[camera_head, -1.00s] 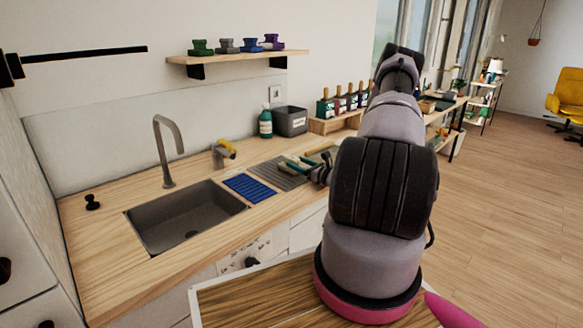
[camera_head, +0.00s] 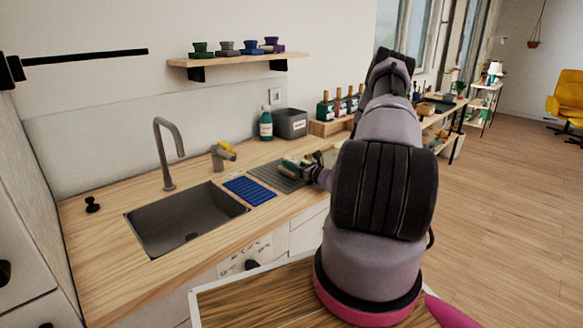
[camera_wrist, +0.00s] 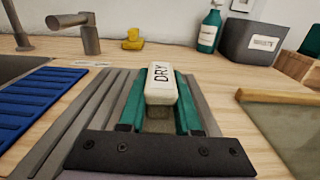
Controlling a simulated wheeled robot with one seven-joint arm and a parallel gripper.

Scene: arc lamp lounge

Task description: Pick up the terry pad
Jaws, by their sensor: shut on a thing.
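The terry pad is a pale cream block marked DRY (camera_wrist: 161,88), in the middle of the wrist view. My gripper (camera_wrist: 161,105) is shut on it, with one green finger along each side. The pad is over the grey ribbed drying rack (camera_wrist: 98,100); whether it touches the rack cannot be told. In the head view my gripper (camera_head: 297,167) is low over the rack, and the pad is small and mostly hidden by the fingers.
A blue ribbed mat (camera_head: 249,190) and the sink (camera_head: 165,232) lie to the left. Behind stand a tap (camera_head: 167,150), a yellow item (camera_wrist: 133,40), a green bottle (camera_head: 265,124) and a grey bin (camera_head: 291,124). A wood-edged board (camera_wrist: 285,98) lies to the right.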

